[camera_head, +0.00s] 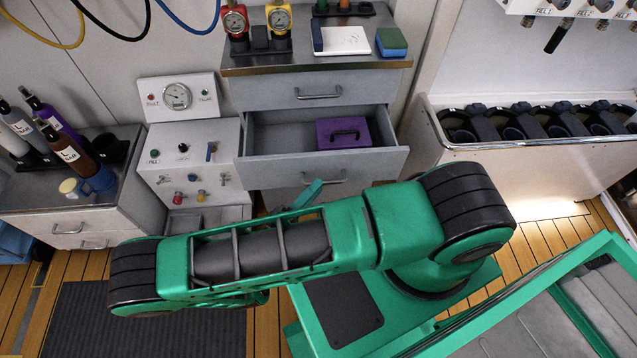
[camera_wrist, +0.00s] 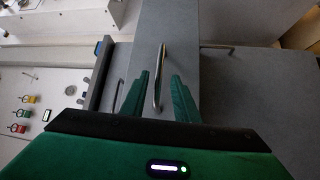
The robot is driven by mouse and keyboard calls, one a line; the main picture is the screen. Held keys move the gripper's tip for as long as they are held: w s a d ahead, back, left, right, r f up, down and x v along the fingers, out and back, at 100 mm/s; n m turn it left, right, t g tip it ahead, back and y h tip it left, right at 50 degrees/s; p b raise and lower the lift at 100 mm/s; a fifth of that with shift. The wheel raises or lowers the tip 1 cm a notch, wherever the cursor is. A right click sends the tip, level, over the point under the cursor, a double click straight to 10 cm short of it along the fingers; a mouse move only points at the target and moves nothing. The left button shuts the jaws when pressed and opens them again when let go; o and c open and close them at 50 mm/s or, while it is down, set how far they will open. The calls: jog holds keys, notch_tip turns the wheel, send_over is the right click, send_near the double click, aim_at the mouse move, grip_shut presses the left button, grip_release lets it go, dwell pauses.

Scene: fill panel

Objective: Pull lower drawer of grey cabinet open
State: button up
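The grey cabinet (camera_head: 240,97) stands at the back centre. Its top drawer (camera_head: 285,93) is shut. The drawer below it (camera_head: 375,158) is pulled out, with a purple box (camera_head: 327,133) inside. Its bar handle (camera_head: 323,179) is on the front. In the wrist view, my gripper (camera_wrist: 160,78) is open, with a green finger on each side of a bar handle (camera_wrist: 163,52) on the protruding drawer front. I cannot tell whether the fingers touch it. Another handle (camera_wrist: 215,46) shows on a darker front to the right. In the head view my arm hides the cabinet's lower part.
A gauge and valve panel (camera_head: 190,150) stands directly left of the cabinet. A low cabinet with bottles (camera_head: 75,218) is further left. A white bin of black gear (camera_head: 520,165) stands at the right. Gauges, a notepad and a sponge (camera_head: 391,41) rest on the cabinet top.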

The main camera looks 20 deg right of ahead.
jog(key=v, duration=0.7)
jog(key=shift+a, duration=0.2)
jog(key=shift+s, duration=0.1)
